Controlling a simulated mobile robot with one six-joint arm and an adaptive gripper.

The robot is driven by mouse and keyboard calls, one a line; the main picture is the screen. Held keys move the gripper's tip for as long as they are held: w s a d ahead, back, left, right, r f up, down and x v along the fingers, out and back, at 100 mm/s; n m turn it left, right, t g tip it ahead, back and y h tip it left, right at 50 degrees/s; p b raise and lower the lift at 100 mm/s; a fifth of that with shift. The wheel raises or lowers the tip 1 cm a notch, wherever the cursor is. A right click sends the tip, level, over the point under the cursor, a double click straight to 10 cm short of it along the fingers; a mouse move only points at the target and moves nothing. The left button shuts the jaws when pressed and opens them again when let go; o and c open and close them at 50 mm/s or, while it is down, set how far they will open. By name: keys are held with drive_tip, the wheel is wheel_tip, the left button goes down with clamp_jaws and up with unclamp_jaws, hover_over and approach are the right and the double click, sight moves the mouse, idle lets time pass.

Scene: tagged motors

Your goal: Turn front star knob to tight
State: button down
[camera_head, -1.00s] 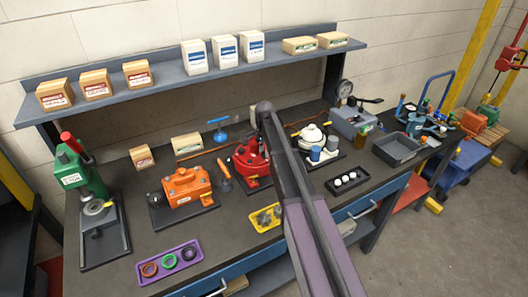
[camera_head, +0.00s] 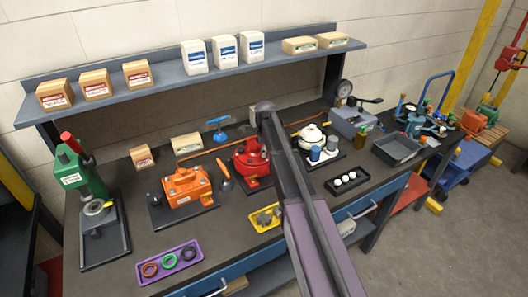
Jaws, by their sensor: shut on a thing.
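A red motor (camera_head: 246,161) sits on a dark base plate on the bench, just left of my arm, which hides its right side. An orange motor (camera_head: 184,190) stands on its own dark plate further left. A white motor (camera_head: 311,134) stands to the right of my arm. I cannot make out a front star knob on any of them. My arm crosses the middle of the picture and ends in front of the red motor's right side. My gripper and its fingers are hidden behind the arm, so what they hold does not show.
A purple tray (camera_head: 167,277) with rings and a yellow tray (camera_head: 258,228) lie along the front edge. A green press (camera_head: 91,177) stands left. A grey bin (camera_head: 399,161) and a black tray (camera_head: 334,191) are right. The shelf (camera_head: 170,85) with boxes overhangs the back.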

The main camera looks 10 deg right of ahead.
drive_tip(key=shift+w, duration=0.15)
drive_tip(key=c, duration=0.7)
unclamp_jaws()
drive_tip(key=shift+r, duration=0.1)
drive_tip(key=shift+o, duration=0.2)
